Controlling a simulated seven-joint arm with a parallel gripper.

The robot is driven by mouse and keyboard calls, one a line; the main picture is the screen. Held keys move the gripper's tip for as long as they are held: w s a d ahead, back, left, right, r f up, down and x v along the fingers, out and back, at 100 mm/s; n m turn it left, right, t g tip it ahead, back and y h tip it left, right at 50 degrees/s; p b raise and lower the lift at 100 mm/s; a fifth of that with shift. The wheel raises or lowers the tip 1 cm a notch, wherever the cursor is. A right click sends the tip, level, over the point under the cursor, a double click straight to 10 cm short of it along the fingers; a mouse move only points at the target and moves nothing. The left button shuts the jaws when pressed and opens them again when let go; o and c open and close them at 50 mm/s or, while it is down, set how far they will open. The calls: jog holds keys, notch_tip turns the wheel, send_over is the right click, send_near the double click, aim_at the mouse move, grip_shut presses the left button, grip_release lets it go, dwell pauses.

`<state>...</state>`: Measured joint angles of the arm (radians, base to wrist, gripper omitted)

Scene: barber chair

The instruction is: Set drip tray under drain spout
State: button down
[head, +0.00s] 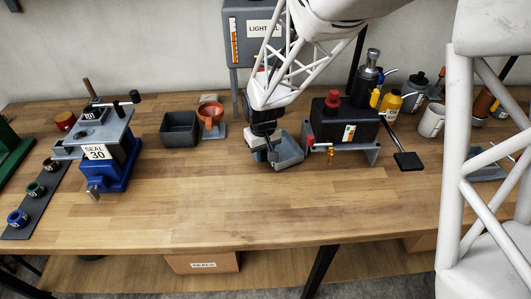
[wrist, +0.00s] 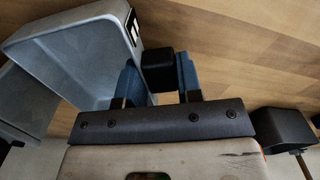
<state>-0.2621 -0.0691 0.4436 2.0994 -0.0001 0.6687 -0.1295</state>
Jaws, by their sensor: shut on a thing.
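The drip tray (head: 291,154) is a shallow grey open tray near the middle of the bench. It also fills the upper left of the wrist view (wrist: 85,55), where it looks tilted. My gripper (head: 271,152) is at its near left side, partly covering it. In the wrist view the blue fingers (wrist: 159,80) are closed on a black block (wrist: 157,68) beside the tray, which looks like its handle. A small brass spout (head: 330,156) hangs at the front of a black tank unit (head: 342,127), just right of the tray. I cannot tell whether the tray touches the bench.
A dark grey bin (head: 180,130) and an orange funnel (head: 211,113) stand left of the tray. A blue fixture labelled SEAL 30 (head: 108,175) is farther left. A black pedal (head: 408,161) and several bottles are right. The front middle of the bench (head: 250,205) is clear.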

notch_tip(320, 180, up, 6)
jog(key=shift+a+r, duration=0.15)
jog(key=shift+r, duration=0.1)
jog(key=s+a, duration=0.2)
jog(key=a, duration=0.7)
jog(key=s+a, duration=0.3)
jog(key=a, duration=0.6)
jog(key=shift+s+a, duration=0.25)
jog(key=shift+s, duration=0.1)
jog(key=shift+f, duration=0.1)
